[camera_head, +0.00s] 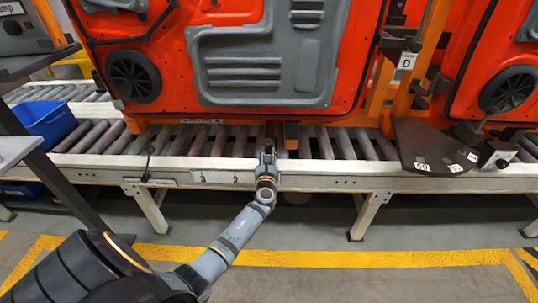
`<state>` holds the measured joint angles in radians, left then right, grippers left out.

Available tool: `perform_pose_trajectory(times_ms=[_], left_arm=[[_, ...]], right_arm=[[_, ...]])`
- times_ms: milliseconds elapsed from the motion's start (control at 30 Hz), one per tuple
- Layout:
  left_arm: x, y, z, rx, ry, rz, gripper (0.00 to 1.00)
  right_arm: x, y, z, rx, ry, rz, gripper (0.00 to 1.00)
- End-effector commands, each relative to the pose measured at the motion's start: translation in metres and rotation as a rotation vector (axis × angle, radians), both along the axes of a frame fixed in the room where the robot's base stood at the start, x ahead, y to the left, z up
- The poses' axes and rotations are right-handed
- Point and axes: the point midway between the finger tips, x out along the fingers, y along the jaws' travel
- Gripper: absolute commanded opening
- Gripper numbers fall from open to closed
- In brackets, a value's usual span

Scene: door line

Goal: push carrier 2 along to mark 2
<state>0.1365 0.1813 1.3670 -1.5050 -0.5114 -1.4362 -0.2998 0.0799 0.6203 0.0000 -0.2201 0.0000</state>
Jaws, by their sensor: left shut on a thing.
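A carrier (222,122) holding a red door panel (170,30) with grey trim stands on the roller conveyor in front of me. I cannot read a number on it. Mark 2 (236,180) is a white label on the conveyor's front rail, with mark 3 (203,180) to its left. My left gripper (268,148) is at the carrier's lower front edge, a little right of mark 2. It is shut on a short bar of the carrier; its fingers hide part of the bar. My right gripper is out of view.
Another red door on an orange carrier (404,62) marked D stands at the right. A dark plate (425,143) with small labels juts over the rail there. A blue bin (45,121) and a dark stand are at the left. Yellow lines (370,258) cross the clear floor.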

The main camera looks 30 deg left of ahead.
Motion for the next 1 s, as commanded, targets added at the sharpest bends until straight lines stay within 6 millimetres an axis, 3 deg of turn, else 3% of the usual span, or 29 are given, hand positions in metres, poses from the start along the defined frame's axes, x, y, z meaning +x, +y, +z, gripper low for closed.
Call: perform_pose_trajectory(times_ms=[1000], left_arm=[[-0.02, 0.033, -0.001, 0.004, 0.003, 0.006, 0.0]], right_arm=[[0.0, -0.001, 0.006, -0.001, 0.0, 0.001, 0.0]])
